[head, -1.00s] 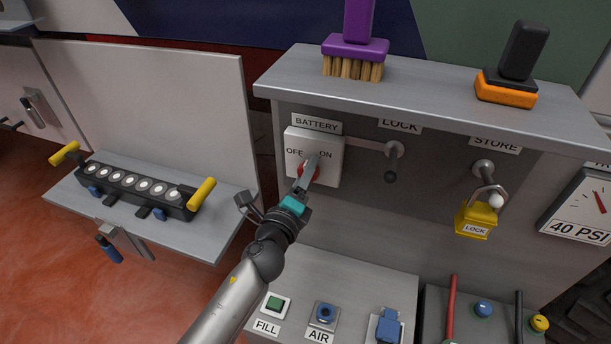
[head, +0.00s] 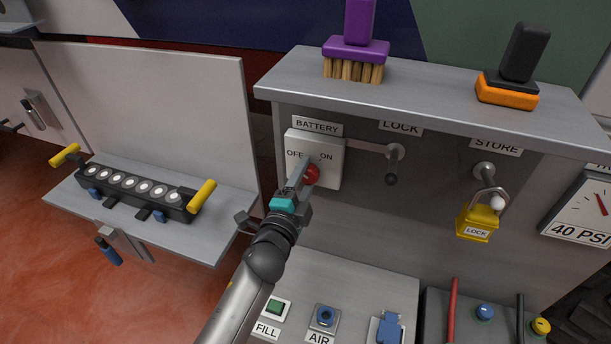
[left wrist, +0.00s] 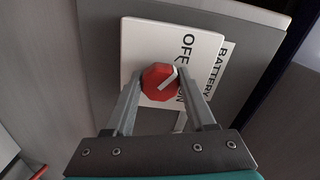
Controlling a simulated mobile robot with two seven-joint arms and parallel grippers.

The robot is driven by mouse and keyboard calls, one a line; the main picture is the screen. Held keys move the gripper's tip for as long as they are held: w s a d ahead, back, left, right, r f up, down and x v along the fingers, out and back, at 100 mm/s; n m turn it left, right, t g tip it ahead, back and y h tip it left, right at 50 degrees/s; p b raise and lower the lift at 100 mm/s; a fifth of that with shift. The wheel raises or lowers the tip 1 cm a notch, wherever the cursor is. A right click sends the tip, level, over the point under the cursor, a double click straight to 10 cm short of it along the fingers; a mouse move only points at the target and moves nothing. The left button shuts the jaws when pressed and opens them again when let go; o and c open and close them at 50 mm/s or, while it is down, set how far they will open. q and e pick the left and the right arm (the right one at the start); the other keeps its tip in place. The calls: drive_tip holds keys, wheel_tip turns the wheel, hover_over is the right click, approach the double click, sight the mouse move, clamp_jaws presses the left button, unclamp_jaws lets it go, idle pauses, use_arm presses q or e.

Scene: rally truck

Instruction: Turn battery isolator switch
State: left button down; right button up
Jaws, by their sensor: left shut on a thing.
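The battery isolator switch is a red knob (head: 312,174) on a white plate (head: 329,166) marked OFF and ON, under the BATTERY label. In the left wrist view the red knob (left wrist: 158,84) shows a white pointer line, tilted toward the upper right of that picture. My left gripper (head: 304,172) is at the plate, shut on the red knob. In the left wrist view its two fingers (left wrist: 160,88) lie on either side of the knob. In the head view the fingers partly cover the knob and plate. My right gripper is not in view.
A grey lever (head: 392,165) stands right of the plate, under the LOCK label. A yellow padlock (head: 477,222) hangs under STORE. A shelf with a purple brush (head: 355,48) juts out above. Below are FILL (head: 275,306) and AIR (head: 325,315) controls.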

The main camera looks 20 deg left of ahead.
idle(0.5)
use_arm(q)
drive_tip(key=shift+c, duration=1.2)
unclamp_jaws()
drive_tip(key=shift+s, duration=0.1)
drive_tip(key=s+b, duration=0.1)
drive_tip(key=s, duration=1.4)
drive_tip(key=shift+a, duration=0.25)
